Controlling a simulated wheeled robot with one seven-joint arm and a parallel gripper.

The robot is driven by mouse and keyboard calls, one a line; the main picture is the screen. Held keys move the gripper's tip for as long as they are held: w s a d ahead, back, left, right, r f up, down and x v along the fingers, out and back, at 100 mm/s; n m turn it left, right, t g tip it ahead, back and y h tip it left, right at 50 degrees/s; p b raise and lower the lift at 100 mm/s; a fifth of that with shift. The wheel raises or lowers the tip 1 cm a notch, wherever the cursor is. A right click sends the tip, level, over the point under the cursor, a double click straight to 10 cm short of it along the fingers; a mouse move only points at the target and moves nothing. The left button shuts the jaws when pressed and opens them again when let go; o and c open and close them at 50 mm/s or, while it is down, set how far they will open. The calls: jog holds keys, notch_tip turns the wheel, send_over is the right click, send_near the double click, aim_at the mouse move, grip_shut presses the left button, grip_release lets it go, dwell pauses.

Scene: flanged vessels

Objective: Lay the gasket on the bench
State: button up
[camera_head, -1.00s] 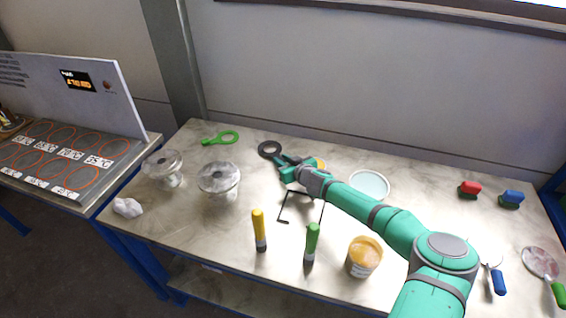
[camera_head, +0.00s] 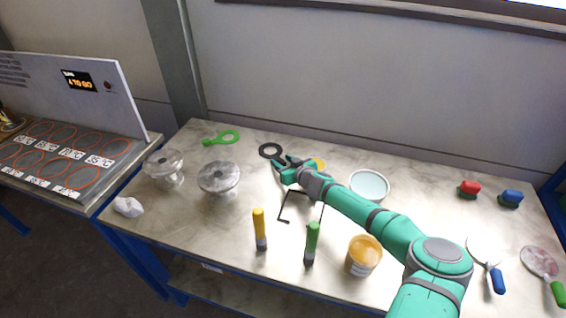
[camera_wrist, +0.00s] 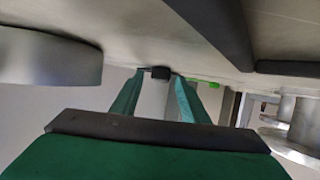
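The black ring-shaped gasket (camera_head: 270,151) with a short tab appears to lie flat on the bench (camera_head: 360,155), towards its back edge. My gripper (camera_head: 282,161) is at the gasket's tab end, with its fingers spread. In the wrist view the gripper's two green fingers (camera_wrist: 160,75) stand apart, with the dark tab end of the gasket (camera_wrist: 160,72) between their tips and a small gap on each side. The ring itself is hidden in the wrist view. A similar green ring with a handle (camera_head: 228,137) lies to the left.
Two flanged vessels (camera_head: 218,179) stand at the left. A yellow marker (camera_head: 259,228), a green marker (camera_head: 312,243), an orange jar (camera_head: 363,255) and a black frame (camera_head: 284,208) are in front. A pale round dish (camera_head: 369,184) sits right of my gripper.

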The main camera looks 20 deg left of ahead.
jog(key=shift+s+d+f, duration=0.15)
jog(key=shift+s+f, duration=0.05)
jog(key=shift+f, duration=0.55)
jog(key=shift+w+r, duration=0.1)
jog(key=shift+r, duration=0.15)
jog(key=shift+d+r, duration=0.25)
jog(key=v, duration=1.1)
jog(key=shift+s+a+r, duration=0.15)
jog(key=shift+s+r, duration=0.1)
jog(key=shift+r, duration=0.25)
